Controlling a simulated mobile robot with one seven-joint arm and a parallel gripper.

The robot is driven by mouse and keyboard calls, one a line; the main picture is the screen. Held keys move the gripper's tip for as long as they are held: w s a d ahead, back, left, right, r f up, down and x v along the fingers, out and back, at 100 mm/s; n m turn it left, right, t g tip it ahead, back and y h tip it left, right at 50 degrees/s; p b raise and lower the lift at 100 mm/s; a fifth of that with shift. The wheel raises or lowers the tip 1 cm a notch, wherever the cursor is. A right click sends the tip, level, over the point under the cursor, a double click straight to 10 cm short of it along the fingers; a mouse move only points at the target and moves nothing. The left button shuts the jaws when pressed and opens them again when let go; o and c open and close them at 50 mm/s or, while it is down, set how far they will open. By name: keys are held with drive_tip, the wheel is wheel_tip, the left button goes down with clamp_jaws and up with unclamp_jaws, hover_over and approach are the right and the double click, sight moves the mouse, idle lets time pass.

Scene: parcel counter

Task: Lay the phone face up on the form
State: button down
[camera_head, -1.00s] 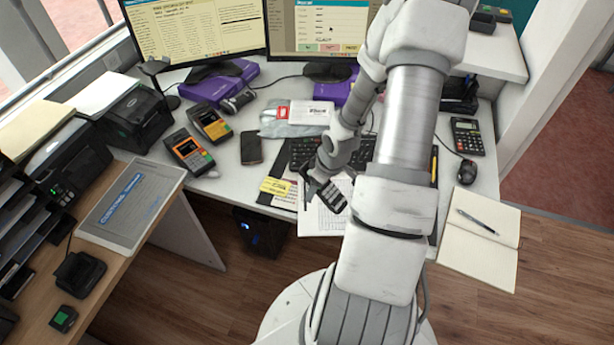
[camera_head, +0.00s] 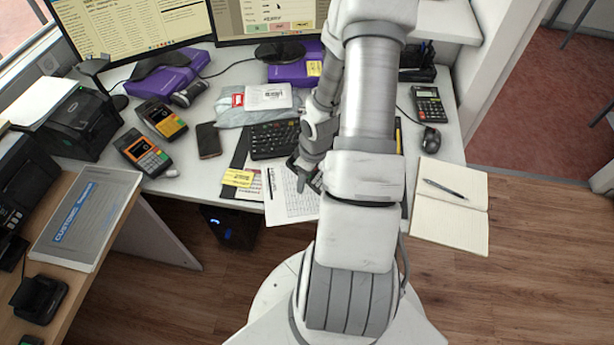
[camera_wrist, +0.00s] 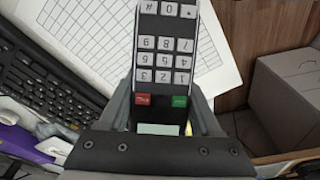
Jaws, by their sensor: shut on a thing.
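The phone (camera_wrist: 165,60) is a dark handset with pale number keys, a red and a green key and a small pale screen. My gripper (camera_wrist: 162,112) is shut on it, fingers on its two sides. Its key face is turned to the wrist camera. In the head view my gripper (camera_head: 307,172) is over the right part of the form, partly hidden by my arm. The form (camera_head: 287,198) is a white gridded sheet at the desk's front edge; it also shows beyond the phone in the wrist view (camera_wrist: 88,28). I cannot tell the gap between phone and form.
A keyboard (camera_head: 273,140) lies behind the form, and yellow notes (camera_head: 238,178) lie left of it. A black smartphone (camera_head: 208,140) and card terminals (camera_head: 143,153) are farther left. A mouse (camera_head: 430,139) and open notebook (camera_head: 449,205) are at right. A cardboard box (camera_wrist: 285,95) shows in the wrist view.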

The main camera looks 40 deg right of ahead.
sight(307, 191)
drive_tip(key=shift+f+b, duration=0.45)
drive_tip(key=shift+f, duration=0.35)
drive_tip(key=shift+f+b, duration=0.75)
drive_tip(key=shift+f, duration=0.25)
drive_tip(key=shift+f+b, duration=0.3)
